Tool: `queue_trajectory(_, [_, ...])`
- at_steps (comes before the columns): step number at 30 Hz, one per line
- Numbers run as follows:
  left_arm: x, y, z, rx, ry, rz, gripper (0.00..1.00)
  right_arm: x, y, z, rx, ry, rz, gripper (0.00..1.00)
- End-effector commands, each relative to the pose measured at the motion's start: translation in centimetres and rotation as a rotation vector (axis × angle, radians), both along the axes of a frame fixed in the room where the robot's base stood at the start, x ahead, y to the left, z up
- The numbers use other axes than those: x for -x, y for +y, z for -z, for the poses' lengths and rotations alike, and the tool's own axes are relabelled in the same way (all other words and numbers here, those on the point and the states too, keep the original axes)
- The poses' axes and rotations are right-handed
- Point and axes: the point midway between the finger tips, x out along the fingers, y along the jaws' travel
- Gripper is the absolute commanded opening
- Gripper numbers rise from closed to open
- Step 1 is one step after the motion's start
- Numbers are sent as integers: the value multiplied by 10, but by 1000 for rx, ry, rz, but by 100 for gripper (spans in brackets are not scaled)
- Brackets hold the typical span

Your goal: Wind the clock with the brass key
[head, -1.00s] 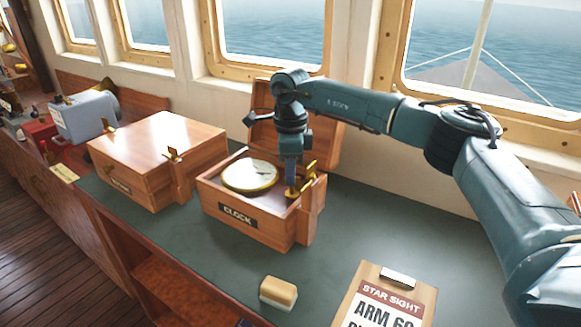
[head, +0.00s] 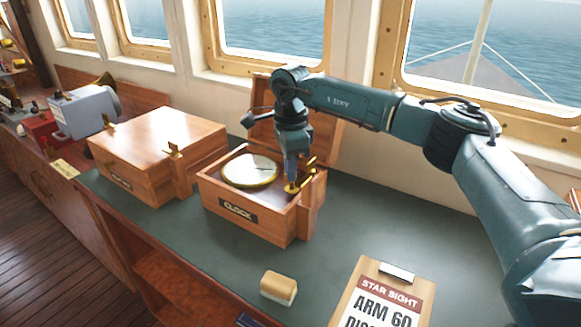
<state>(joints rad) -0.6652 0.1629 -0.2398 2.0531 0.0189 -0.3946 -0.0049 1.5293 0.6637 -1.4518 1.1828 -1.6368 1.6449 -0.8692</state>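The clock is a round white dial with a brass rim (head: 249,170), face up in an open wooden box labelled CLOCK (head: 238,211). The box's lid stands open behind it. My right gripper (head: 291,184) points down into the right side of the box, beside the dial. Small brass parts (head: 292,189) show right at its fingertips; one may be the brass key, but it is too small to tell. Whether the fingers are shut on it cannot be made out. My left gripper is out of view.
A closed wooden box (head: 155,150) stands left of the clock box. A wood-and-cream block (head: 279,288) and a STAR SIGHT clipboard (head: 384,300) lie in front. The green counter (head: 350,225) is clear to the right.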

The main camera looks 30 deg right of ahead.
Motion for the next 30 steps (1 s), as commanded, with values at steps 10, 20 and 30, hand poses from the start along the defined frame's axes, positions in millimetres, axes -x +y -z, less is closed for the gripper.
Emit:
queue_trajectory(10, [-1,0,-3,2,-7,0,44,0,0,0,-1,0,1,27])
queue_trajectory(20, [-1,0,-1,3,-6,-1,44,-1,0,-9,-1,-3,1,27])
queue_trajectory(30, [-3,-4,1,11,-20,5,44,-1,0,-79,-1,-4,1,27])
